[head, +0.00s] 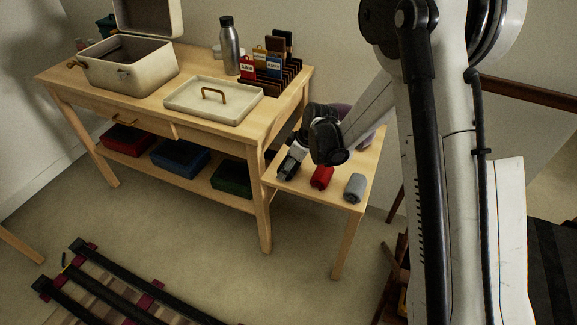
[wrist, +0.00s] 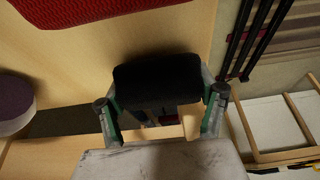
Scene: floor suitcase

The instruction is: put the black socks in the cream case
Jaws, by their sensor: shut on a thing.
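The black socks (wrist: 158,80) are a dark roll between the two fingers of my gripper (wrist: 160,110) in the wrist view. In the head view my gripper (head: 291,162) is over the left end of the low side table, with the black socks (head: 284,173) small and partly hidden at its tip. I cannot tell whether they touch the tabletop. The cream case (head: 130,76) stands on the wooden desk at the upper left, its lid (head: 150,16) raised. My gripper is to the right of the case and apart from it.
A red roll (head: 321,178) and a grey roll (head: 354,187) lie on the side table (head: 337,203). A flat cream lid or tray with a handle (head: 190,104), a steel bottle (head: 229,48) and a card rack (head: 272,70) are on the desk between my gripper and the case.

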